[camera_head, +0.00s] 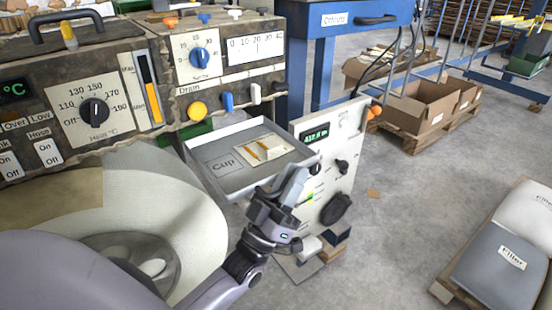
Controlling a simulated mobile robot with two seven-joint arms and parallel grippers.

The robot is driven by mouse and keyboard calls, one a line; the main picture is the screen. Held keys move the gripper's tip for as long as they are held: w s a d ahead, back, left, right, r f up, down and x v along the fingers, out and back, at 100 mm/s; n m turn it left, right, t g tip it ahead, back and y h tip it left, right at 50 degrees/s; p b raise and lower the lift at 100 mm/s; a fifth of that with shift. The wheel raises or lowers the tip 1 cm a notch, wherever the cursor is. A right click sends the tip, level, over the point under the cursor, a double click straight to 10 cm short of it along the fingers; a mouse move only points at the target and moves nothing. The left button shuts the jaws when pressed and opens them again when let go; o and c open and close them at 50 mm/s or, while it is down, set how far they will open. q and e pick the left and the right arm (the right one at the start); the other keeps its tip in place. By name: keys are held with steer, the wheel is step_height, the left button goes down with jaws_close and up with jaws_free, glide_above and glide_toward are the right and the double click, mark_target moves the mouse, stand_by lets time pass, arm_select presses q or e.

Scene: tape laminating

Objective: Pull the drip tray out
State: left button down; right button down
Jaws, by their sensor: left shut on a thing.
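The drip tray (232,178) is a shallow grey tray below the machine's front panel, standing out from it. A paper label reading "Cup" lies on its floor at the left. A small white piece with orange strips (264,149) lies further back in it. My left gripper (296,182) is at the tray's front right corner, its fingers shut at the front edge. The fingers cover the exact place of the grip. My right gripper is not in view.
The machine panel (205,65) with knobs and switches stands behind the tray. A white control box (335,165) with a green display stands close at the tray's right. Grey floor lies open further right, with cardboard boxes (420,105) and filler sacks (500,265).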

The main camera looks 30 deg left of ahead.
arm_select(q)
steer(key=s+d, duration=0.2)
steer(key=d, duration=0.4)
steer(key=shift+s+p, duration=0.25)
steer(key=shift+p, duration=0.15)
steer(key=c, duration=1.4)
jaws_free()
steer(key=shift+c, duration=0.2)
steer(key=d+v, duration=0.1)
steer(key=v, duration=0.6)
steer(key=shift+a+b, duration=0.35)
steer(key=shift+a, duration=0.15)
steer(key=shift+f, duration=0.1)
